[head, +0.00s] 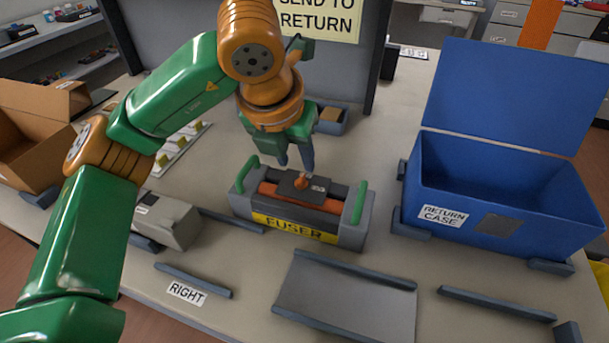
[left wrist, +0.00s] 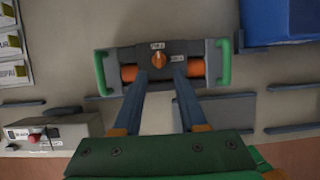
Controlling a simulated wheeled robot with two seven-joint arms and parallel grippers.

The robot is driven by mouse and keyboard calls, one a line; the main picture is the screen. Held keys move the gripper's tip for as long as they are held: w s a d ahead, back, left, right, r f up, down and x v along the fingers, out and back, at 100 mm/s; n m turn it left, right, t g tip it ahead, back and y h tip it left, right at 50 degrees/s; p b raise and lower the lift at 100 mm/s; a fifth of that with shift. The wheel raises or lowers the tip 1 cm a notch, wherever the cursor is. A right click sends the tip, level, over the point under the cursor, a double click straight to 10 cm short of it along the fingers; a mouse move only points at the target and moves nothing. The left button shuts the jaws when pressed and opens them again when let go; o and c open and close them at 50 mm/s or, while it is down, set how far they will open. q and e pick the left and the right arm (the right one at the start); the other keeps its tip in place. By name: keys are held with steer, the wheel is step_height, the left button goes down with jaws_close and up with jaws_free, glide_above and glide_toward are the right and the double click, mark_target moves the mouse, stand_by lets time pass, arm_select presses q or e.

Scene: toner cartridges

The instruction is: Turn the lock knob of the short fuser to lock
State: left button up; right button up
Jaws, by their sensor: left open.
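The fuser (head: 299,211) is a grey unit with green end handles, an orange roller and a yellow FUSER label, standing on the table in the middle of the head view. Its orange lock knob (head: 301,182) sits on the dark block on top. In the left wrist view the knob (left wrist: 159,60) lies just beyond and between the fingertips, beside a small white label. My left gripper (head: 296,165) is open and points down above the fuser, its fingers apart and empty. The left wrist view also shows its two fingers (left wrist: 159,85). My right gripper is not in view.
A blue return case (head: 505,215) with a raised lid stands at the right. A grey sloped tray (head: 345,300) lies in front of the fuser. A grey box unit (head: 168,222) stands to the left, with a cardboard box (head: 35,140) beyond. Low rails (head: 193,280) lie on the table.

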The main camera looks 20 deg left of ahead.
mark_target(301, 179)
arm_select(q)
steer(key=shift+w+a+f, duration=0.1)
steer(key=shift+a+f, duration=0.05)
steer(key=shift+f, duration=0.2)
steer(key=x, duration=0.5)
steer(key=shift+w+f+p, duration=0.1)
steer(key=shift+f+p, duration=0.3)
jaws_close()
